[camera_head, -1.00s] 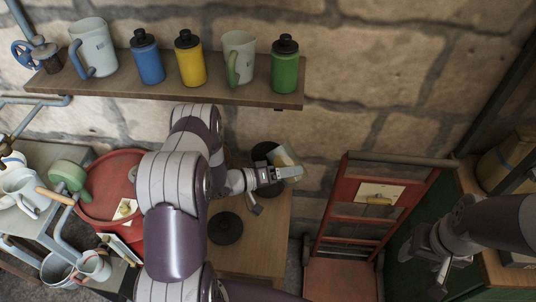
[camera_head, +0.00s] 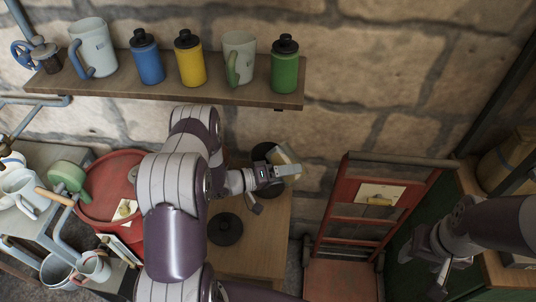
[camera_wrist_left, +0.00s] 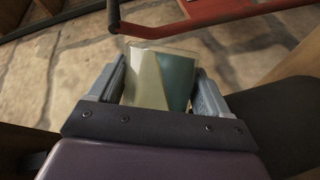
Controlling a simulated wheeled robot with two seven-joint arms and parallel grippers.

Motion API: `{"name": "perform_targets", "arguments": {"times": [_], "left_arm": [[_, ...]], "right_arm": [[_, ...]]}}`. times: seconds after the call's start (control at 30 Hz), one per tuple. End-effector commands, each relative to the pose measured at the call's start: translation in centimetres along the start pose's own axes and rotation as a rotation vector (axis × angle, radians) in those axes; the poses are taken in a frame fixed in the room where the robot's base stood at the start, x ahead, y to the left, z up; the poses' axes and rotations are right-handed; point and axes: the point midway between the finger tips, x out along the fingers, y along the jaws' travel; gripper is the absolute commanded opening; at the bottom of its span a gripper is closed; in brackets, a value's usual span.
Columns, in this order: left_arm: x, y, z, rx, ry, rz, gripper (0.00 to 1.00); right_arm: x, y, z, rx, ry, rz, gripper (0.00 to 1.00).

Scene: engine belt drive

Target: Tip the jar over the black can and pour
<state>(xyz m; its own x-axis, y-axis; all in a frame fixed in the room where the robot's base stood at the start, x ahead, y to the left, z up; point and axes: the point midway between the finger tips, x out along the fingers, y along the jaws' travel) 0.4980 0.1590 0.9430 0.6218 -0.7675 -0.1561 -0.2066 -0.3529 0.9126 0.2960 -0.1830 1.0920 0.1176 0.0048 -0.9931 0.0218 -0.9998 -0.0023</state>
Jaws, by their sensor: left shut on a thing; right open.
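My left gripper (camera_head: 280,172) is shut on the jar (camera_head: 284,155), a pale, see-through vessel that leans to one side. In the left wrist view the jar (camera_wrist_left: 160,75) sits between the two fingers and shows a cream part and a teal part. The black can (camera_head: 261,151) stands on the wooden table directly beside and under the jar, partly covered by the gripper and jar. I cannot tell whether anything is flowing out. My right gripper (camera_head: 440,268) is open and empty at the right, away from the can.
A black round object (camera_head: 225,228) lies on the wooden table (camera_head: 262,250) nearer to me. A red hand truck (camera_head: 345,235) stands right of the table. A shelf (camera_head: 170,92) with mugs and bottles hangs above. A red drum (camera_head: 105,190) is on the left.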

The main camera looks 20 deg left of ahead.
Motion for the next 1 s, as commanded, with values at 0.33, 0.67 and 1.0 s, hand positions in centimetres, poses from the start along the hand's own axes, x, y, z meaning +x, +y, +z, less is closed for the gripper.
{"name": "perform_targets", "arguments": {"times": [0.33,0.67,1.0], "left_arm": [[-0.07,0.39,-0.22,-0.038,0.001,0.018,0.11],[-0.13,0.66,-0.34,-0.072,0.000,0.031,0.11],[-0.23,0.89,-0.58,-0.107,0.001,0.046,0.11]], "right_arm": [[-0.10,0.00,-0.02,0.000,0.000,0.000,0.58],[-0.18,0.00,-0.02,0.000,0.000,0.000,0.58],[-0.19,0.00,-0.02,0.000,0.000,0.000,0.58]]}}
